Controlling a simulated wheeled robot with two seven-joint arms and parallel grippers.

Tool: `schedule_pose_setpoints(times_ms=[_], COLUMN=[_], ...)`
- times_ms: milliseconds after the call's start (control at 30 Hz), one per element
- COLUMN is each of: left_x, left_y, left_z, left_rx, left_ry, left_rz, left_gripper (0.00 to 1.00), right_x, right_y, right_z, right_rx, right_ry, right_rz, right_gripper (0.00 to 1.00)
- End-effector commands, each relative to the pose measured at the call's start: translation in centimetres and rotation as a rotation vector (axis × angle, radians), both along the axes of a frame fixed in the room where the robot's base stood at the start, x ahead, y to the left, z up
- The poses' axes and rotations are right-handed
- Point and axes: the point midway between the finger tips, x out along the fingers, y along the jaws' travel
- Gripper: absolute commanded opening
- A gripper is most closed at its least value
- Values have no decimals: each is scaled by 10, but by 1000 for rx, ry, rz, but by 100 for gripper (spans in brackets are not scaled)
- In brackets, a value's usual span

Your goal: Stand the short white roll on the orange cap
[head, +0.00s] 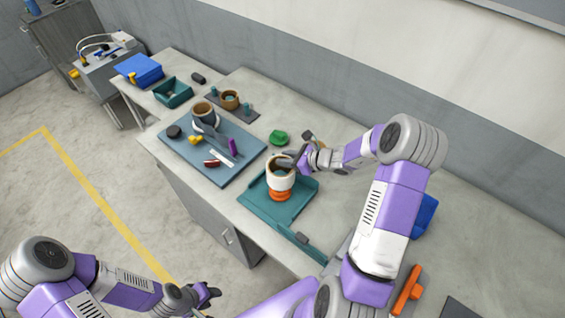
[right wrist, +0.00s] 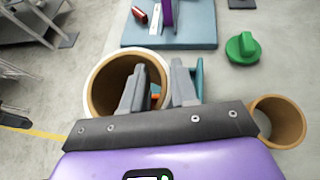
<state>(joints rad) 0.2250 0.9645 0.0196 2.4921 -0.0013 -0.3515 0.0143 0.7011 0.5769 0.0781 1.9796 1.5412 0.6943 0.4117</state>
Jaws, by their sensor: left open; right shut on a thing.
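The short white roll (head: 281,181) has a brown core and is upright over the teal tray. My right gripper (head: 290,161) is shut on its wall, with one finger inside the bore and one outside. The roll's rim also shows in the right wrist view (right wrist: 97,78). The orange cap (head: 279,196) sits directly below the roll on the tray; its top is hidden by the roll. I cannot tell whether roll and cap touch. My left gripper (head: 208,294) is open and empty, low at the front, away from the table.
The teal tray (head: 256,204) lies near the table's front edge. A blue-grey board (head: 180,153) with several items lies left of it. A green knob (head: 278,137) stands behind the tray. A brown ring (right wrist: 280,121) shows at right in the wrist view.

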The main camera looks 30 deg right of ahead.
Motion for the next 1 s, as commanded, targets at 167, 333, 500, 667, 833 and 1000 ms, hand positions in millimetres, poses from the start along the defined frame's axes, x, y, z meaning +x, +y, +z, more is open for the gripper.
schedule_pose_setpoints(times_ms=[167, 333, 500, 667, 833, 1000], left_x=[1, 1, 1, 1, 1, 1], left_y=[0, 0, 0, 0, 0, 0], left_z=[-17, -20, -30, -43, -54, -58], left_rx=[0, 0, 0, 0, 0, 0], left_ry=[-2, -2, -2, -2, -2, -2], left_rz=[1, 1, 1, 1, 1, 1], left_gripper=[43, 43, 43, 43, 43, 43], right_x=[1, 1, 1, 1, 1, 1], right_y=[1, 1, 1, 1, 1, 1], right_z=[-16, -20, -33, -51, -67, -73], right_rx=[1, 1, 1, 3, 2, 2], right_ry=[-2, -2, -2, -1, -2, -2], right_rz=[1, 1, 2, 1, 2, 2], right_gripper=[0, 0, 0, 0, 0, 0])
